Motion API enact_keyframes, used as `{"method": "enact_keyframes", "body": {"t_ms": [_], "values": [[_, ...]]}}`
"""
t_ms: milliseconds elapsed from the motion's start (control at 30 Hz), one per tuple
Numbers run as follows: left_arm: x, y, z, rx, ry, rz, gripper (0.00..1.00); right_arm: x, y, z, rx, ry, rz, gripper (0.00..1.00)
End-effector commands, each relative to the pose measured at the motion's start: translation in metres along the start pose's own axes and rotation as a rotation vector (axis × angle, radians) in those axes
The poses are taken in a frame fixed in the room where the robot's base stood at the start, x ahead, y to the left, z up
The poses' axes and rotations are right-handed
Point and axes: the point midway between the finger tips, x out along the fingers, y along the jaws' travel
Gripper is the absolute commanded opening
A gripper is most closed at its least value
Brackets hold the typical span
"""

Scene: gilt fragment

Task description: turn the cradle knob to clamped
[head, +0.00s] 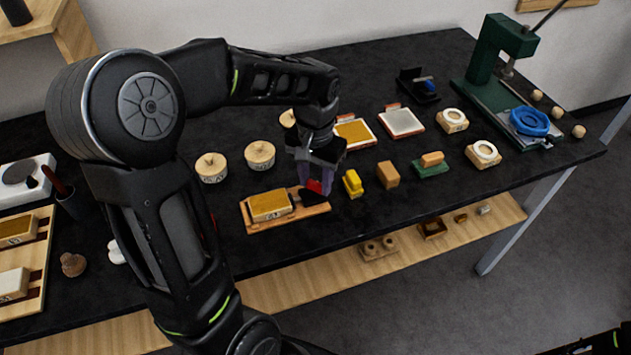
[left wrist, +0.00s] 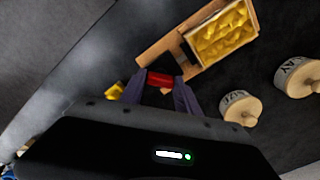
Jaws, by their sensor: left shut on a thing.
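The wooden cradle (head: 252,225) lies near the front edge of the table in the head view, with a gilt fragment (head: 269,206) on its left part. The cradle (left wrist: 172,45) and the gold face of the fragment (left wrist: 224,36) also show in the left wrist view. The red knob (head: 314,187) is at the cradle's right end. My left gripper (head: 315,183) reaches down over it, with its purple fingers shut on the knob. In the left wrist view the red knob (left wrist: 159,80) sits between the fingertips. I cannot read the knob's setting.
Two round lidded pots (head: 260,155) (head: 211,167) stand behind the cradle. A yellow block (head: 352,184) and a tan block (head: 388,174) stand close to the gripper's right. A green press (head: 487,85) is at the far right. Bare table lies in front of the small blocks.

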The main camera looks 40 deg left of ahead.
Motion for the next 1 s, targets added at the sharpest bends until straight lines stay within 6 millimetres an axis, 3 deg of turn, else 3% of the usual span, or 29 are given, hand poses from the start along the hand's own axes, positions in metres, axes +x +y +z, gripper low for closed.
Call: {"method": "enact_keyframes", "body": {"t_ms": [600, 1000], "values": [[0.0, 0.0, -0.001, -0.577, 0.003, 0.001, 0.0, 0.016, 0.006, 0.0, 0.0, 0.001, 0.0, 0.36], [-0.001, 0.0, -0.001, -0.819, 0.003, 0.001, 0.0, 0.02, 0.008, 0.0, 0.0, 0.002, 0.0, 0.36]]}}
